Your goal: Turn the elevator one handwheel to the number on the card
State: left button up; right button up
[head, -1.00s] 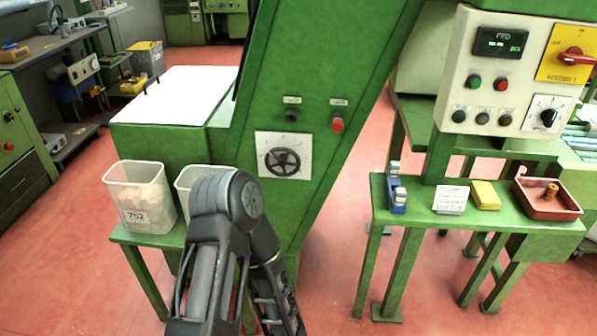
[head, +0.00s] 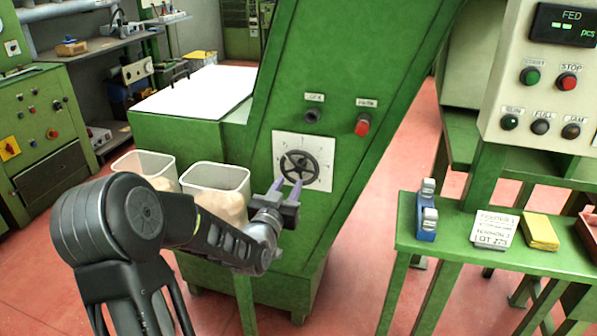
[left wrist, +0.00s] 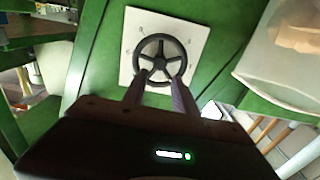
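The handwheel (head: 299,164) is a black spoked wheel on a white dial plate (head: 327,148) on the green elevator housing. It also shows in the left wrist view (left wrist: 161,56), with the dial plate (left wrist: 130,22) around it. My left gripper (head: 288,184) is just below and in front of the wheel. Its two fingers are apart with a gap between them; in the left wrist view their tips (left wrist: 160,78) reach the wheel's lower rim, though contact is unclear. A white printed card (head: 492,229) reading LOT lies on the green shelf; its smaller text is hard to read. My right gripper is not visible.
Two translucent bins (head: 217,178) stand left of the elevator, behind my left arm. A black knob (head: 311,116) and a red button (head: 362,125) sit above the wheel. The shelf (head: 450,252) holds a blue object (head: 427,212) and a yellow pad (head: 539,232).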

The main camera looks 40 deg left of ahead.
aim_at(298, 169)
pick_arm(q)
jog(key=shift+w, duration=0.2)
jog(key=x, duration=0.7)
jog(key=shift+w+a+f, duration=0.1)
jog(key=shift+w, duration=0.15)
jog(key=shift+c, duration=0.2)
grip_shut()
